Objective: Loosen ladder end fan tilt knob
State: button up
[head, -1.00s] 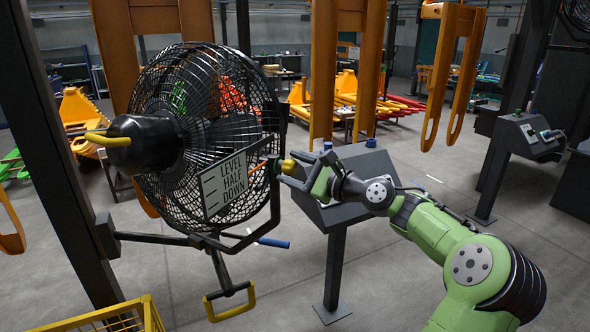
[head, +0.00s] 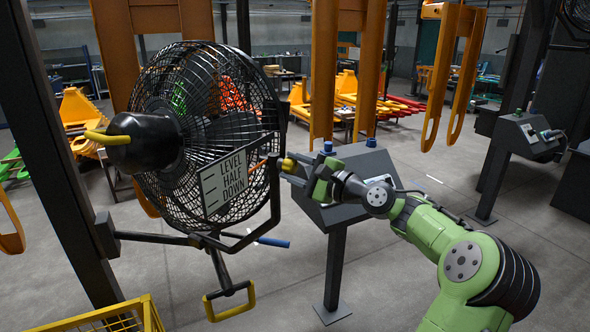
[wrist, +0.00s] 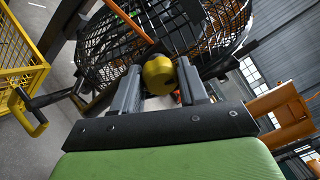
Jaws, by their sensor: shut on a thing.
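The black caged fan (head: 190,130) hangs in a yoke on a dark post, with a sign (head: 225,182) reading LEVEL, HALF, DOWN on its side. The yellow tilt knob (head: 289,165) sits at the right side of the yoke. My gripper (head: 291,173) reaches it from the right and is shut on it. In the wrist view the yellow knob (wrist: 159,75) shows between the two grey fingers, with the fan cage (wrist: 120,45) behind it. An orange pointer (head: 258,166) lies beside the sign. The knob's far side is hidden.
A grey pedestal console (head: 350,185) stands behind my gripper. A yellow-gripped handle (head: 230,304) hangs below the fan, and a blue-gripped lever (head: 273,242) sticks out under it. A yellow wire basket (head: 125,316) is at the lower left.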

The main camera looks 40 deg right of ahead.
jog(key=n, duration=0.2)
jog(key=n+b, duration=0.1)
jog(key=n, duration=0.1)
jog(key=shift+f, duration=0.25)
jog(key=n+y+b, duration=0.1)
jog(key=n, duration=0.3)
jog(key=n+y+b, duration=0.1)
jog(key=n, duration=0.3)
jog(key=shift+f+b, duration=0.1)
jog(key=shift+b, duration=0.25)
jog(key=shift+d+n+y+b, duration=0.15)
jog(key=shift+n+y+b, duration=0.4)
jog(key=shift+n, duration=1.75)
jog(key=o, duration=1.1)
jog(key=shift+w, duration=0.1)
